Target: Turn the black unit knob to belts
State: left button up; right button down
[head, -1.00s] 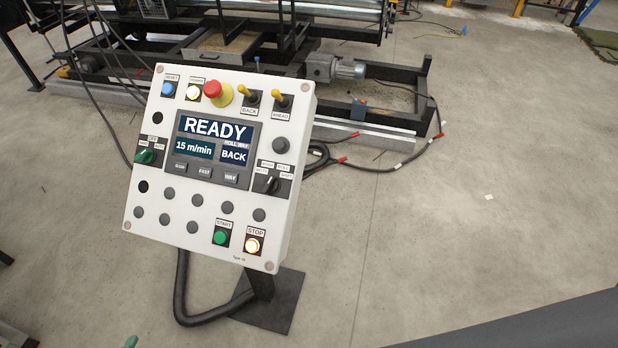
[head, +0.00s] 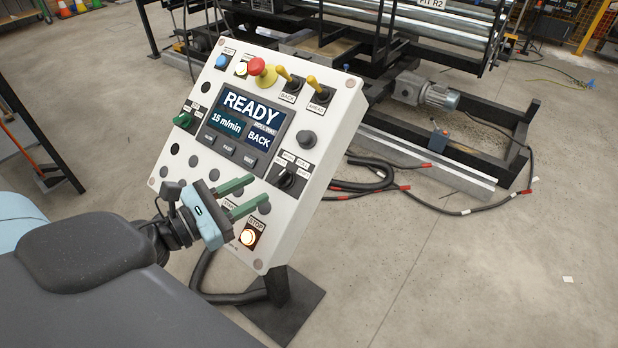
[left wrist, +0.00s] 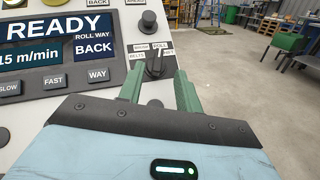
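The black unit knob (head: 286,181) sits on the right side of the white control panel (head: 317,142), among small white labels. My right gripper is out of view.
The panel also carries a red mushroom button (head: 262,69), yellow levers (head: 318,84), a screen reading READY (head: 240,116) and a lit STOP button (head: 248,238). Behind stands a roller machine with a motor (head: 425,92).

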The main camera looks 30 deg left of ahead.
aim_at(280, 175)
pick_arm(q)
jog(key=shift+a, duration=0.1)
jog(key=shift+w+r, duration=0.1)
jog(key=shift+w, duration=0.3)
jog(key=p+x, duration=0.1)
jog(key=x, duration=0.3)
jog(key=shift+w, duration=0.15)
jog(key=shift+p+x, duration=0.4)
jog(key=shift+x, duration=0.9)
jog(key=shift+c, duration=0.4)
grip_shut()
